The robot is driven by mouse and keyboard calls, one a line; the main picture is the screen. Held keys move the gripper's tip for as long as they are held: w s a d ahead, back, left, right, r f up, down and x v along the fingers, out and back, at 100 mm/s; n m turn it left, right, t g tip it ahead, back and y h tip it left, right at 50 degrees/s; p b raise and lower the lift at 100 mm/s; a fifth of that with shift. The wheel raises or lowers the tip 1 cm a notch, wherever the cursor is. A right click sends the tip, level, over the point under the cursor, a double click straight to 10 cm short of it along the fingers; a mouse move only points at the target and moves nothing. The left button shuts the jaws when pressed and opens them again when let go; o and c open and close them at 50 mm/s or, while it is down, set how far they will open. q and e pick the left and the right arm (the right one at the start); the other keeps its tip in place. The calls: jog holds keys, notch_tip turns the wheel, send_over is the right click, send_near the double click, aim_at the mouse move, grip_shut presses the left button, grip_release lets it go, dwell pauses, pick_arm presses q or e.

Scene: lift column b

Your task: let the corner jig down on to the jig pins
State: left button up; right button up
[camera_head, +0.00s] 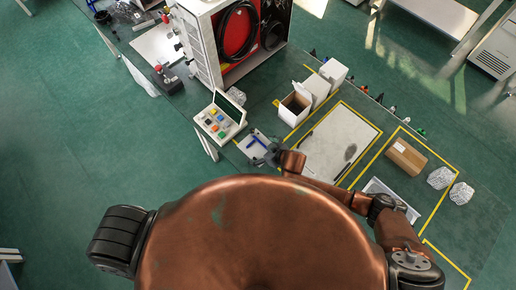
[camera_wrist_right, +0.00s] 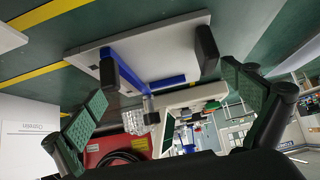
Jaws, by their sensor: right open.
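The corner jig (camera_head: 257,141) is a blue L-shape at the pale plate beside the button box. In the right wrist view the blue jig (camera_wrist_right: 124,71) lies across the pale plate (camera_wrist_right: 155,50), between two upright black blocks (camera_wrist_right: 207,47). I cannot tell whether these blocks are the jig pins, or how the jig sits on any pins. My right gripper (camera_head: 269,156) is right beside the plate in the head view. In its wrist view the gripper (camera_wrist_right: 162,90) is open, its green pads wide apart with nothing gripped. My left gripper is out of view.
A button box (camera_head: 220,118) stands left of the plate, with an open-fronted cabinet (camera_head: 205,45) behind it. White boxes (camera_head: 297,103), a grey mat (camera_head: 340,140) and a brown carton (camera_head: 406,157) are to the right. Yellow lines mark the bench.

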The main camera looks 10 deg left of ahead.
jog(key=shift+w+a+f, duration=0.1)
jog(key=shift+a+f, duration=0.1)
jog(key=shift+c, duration=0.3)
